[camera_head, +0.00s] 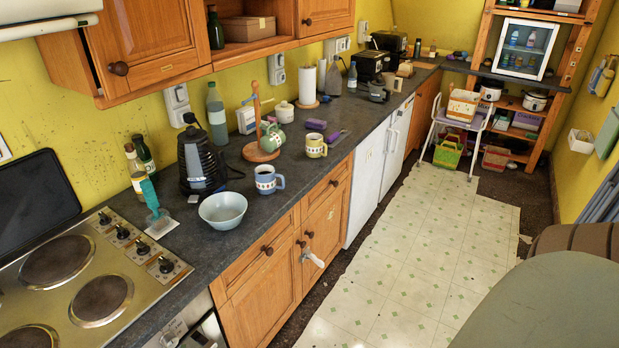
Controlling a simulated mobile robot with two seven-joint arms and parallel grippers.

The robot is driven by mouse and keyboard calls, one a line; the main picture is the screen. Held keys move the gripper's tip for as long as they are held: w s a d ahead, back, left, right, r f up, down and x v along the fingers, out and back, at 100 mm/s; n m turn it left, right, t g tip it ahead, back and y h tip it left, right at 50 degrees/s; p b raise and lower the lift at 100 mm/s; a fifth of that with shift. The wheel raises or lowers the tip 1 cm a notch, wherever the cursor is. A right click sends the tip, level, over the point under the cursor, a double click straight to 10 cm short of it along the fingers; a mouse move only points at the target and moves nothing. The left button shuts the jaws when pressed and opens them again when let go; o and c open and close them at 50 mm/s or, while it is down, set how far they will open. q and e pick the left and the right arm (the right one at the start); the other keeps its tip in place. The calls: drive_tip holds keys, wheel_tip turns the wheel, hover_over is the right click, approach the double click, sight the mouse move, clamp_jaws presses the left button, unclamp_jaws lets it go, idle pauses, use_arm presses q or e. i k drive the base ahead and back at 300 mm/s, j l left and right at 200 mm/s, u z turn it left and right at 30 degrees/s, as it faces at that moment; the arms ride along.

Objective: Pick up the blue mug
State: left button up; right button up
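The blue mug (265,187) stands upright on the dark countertop (240,245), near its front edge. It has a pale patterned band, and its handle points right. A light blue bowl (223,211) sits close to its left, in front of it, with a small gap. Neither of my grippers shows in the head view.
A yellow mug (316,147) stands farther back on the counter. A green mug (273,137) hangs on a wooden mug tree (257,120) behind the blue mug. A black kettle (198,165) stands to the left, past the bowl. The tiled floor (420,250) before the cabinets is clear.

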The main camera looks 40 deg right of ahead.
sight(270, 181)
drive_tip(key=z, duration=1.1)
